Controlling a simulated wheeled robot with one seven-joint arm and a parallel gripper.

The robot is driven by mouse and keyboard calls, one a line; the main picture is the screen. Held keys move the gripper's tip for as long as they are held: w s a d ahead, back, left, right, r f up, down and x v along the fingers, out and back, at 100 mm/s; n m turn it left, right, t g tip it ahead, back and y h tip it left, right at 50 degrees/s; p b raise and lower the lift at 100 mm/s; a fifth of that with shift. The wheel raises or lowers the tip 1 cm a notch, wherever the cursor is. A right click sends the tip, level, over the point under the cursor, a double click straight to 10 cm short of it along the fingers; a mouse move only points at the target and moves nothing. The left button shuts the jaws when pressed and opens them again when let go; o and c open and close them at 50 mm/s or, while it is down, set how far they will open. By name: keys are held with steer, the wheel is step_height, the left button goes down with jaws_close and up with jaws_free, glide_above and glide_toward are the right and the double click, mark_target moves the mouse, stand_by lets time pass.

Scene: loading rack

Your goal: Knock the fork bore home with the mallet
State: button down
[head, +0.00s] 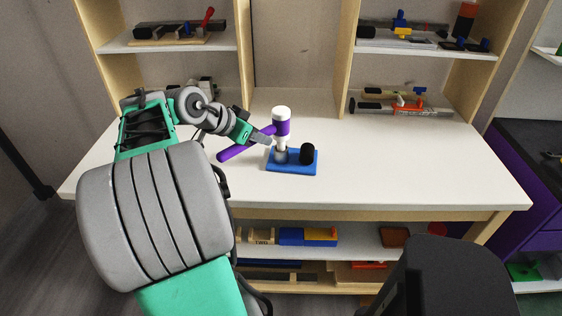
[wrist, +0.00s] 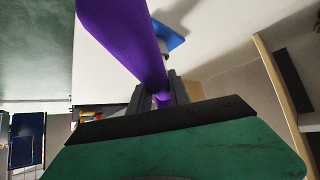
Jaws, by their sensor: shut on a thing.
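My gripper (head: 267,138) is shut on the purple handle of the mallet (head: 235,151), over the middle of the bench. The mallet's head (head: 281,122) is white and purple and stands upright, its lower white end directly above a grey round piece (head: 281,156) on a blue base (head: 292,169). I cannot tell whether they touch. A black knob-like piece (head: 307,154) stands on the base to the right. Which piece is the fork bore is not clear. In the wrist view the handle (wrist: 125,40) runs between my fingers (wrist: 163,92), with part of the blue base (wrist: 176,39) behind it.
The white bench top (head: 420,170) is clear around the base. Shelves with tools stand at the back left (head: 180,42) and back right (head: 425,47). An orange and grey tool (head: 405,106) lies at the bench's back right. A lower shelf holds blocks (head: 305,236).

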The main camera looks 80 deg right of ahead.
steer(key=shift+r+p, duration=1.85)
steer(key=shift+r, duration=0.7)
